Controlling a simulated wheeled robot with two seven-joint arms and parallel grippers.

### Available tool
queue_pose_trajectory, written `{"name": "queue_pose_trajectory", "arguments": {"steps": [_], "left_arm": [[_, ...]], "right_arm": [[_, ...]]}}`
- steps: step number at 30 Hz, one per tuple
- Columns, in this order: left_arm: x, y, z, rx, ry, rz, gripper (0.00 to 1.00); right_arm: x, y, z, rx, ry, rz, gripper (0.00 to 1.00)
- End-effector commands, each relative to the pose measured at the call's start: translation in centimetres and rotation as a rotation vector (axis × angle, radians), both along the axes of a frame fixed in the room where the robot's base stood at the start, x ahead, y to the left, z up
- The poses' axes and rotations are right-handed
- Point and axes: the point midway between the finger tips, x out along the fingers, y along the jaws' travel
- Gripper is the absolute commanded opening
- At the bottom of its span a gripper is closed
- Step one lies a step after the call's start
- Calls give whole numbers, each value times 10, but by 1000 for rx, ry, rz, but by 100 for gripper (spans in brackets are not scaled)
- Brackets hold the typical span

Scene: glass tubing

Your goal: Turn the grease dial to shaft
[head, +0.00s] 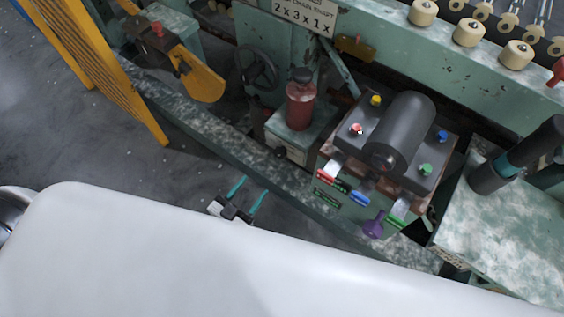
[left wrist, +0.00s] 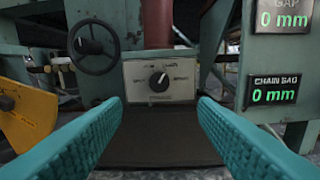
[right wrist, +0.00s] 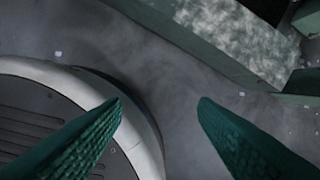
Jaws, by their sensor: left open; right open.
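The grease dial (left wrist: 158,80) is a round black knob with a white pointer mark on a pale plate (left wrist: 180,92). The mark appears to lean up and right; the small labels around it are too blurred to read surely. In the head view the dial's box (head: 287,150) stands below a red bottle (head: 301,106). My left gripper (head: 250,190) is open, empty and apart from the dial; in the left wrist view its fingers (left wrist: 160,108) spread either side below the knob. My right gripper (right wrist: 160,108) is open and empty over the floor, away from the dial.
A black handwheel (left wrist: 93,47) is left of the dial, and a yellow guard (left wrist: 28,118) lies further left. Displays reading 0 mm (left wrist: 274,91) are at right. A green rail (head: 215,125) runs along the machine front. A motor block (head: 402,135) stands right of the bottle.

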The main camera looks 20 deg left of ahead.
Motion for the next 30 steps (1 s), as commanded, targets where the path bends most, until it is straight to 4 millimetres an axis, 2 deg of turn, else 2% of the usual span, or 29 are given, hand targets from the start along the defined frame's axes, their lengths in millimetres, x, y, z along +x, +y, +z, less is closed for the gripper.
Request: {"name": "queue_pose_trajectory", "arguments": {"steps": [9, 15, 21, 30], "left_arm": [[58, -19, 1, -1, -2, 2, 54], [90, -29, 0, -1, 1, 1, 54], [105, -35, 0, 0, 2, 1, 54], [107, -35, 0, 0, 4, 1, 54]], "right_arm": [[8, 1, 11, 1, -10, -1, 54], [14, 2, 20, 2, -16, -3, 54], [16, 2, 26, 2, -17, -4, 54], [18, 3, 29, 3, -23, -4, 54]]}}
